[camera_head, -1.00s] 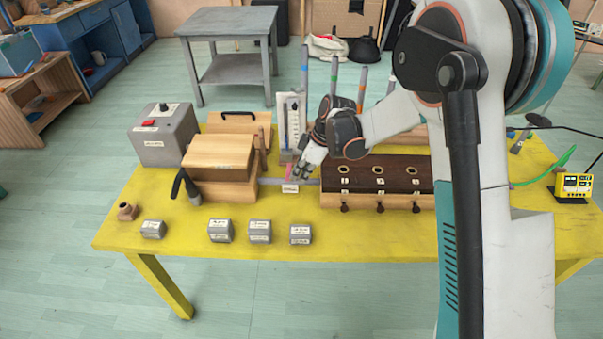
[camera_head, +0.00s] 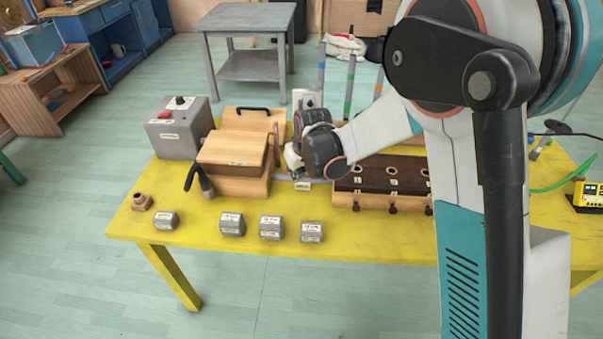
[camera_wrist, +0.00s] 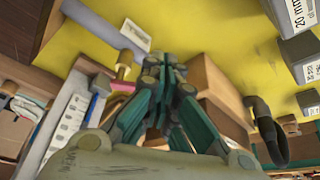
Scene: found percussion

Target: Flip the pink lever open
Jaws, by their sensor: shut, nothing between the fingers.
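The pink lever (camera_wrist: 123,87) shows in the wrist view as a small pink piece just left of my fingertips, beside a white labelled panel (camera_wrist: 72,128). In the head view my gripper and wrist hide it. My gripper (camera_wrist: 163,66) is shut and empty, its fingertips together. The fingers appear close to the lever; I cannot tell whether they touch it. In the head view my gripper (camera_head: 295,163) is low over the yellow table, between the wooden box and the dark wooden box with holes.
The dark box (camera_head: 380,185) stands to the right. Several grey labelled blocks (camera_head: 271,227) line the front of the yellow table (camera_head: 190,233). A grey control box (camera_head: 178,140) is behind left.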

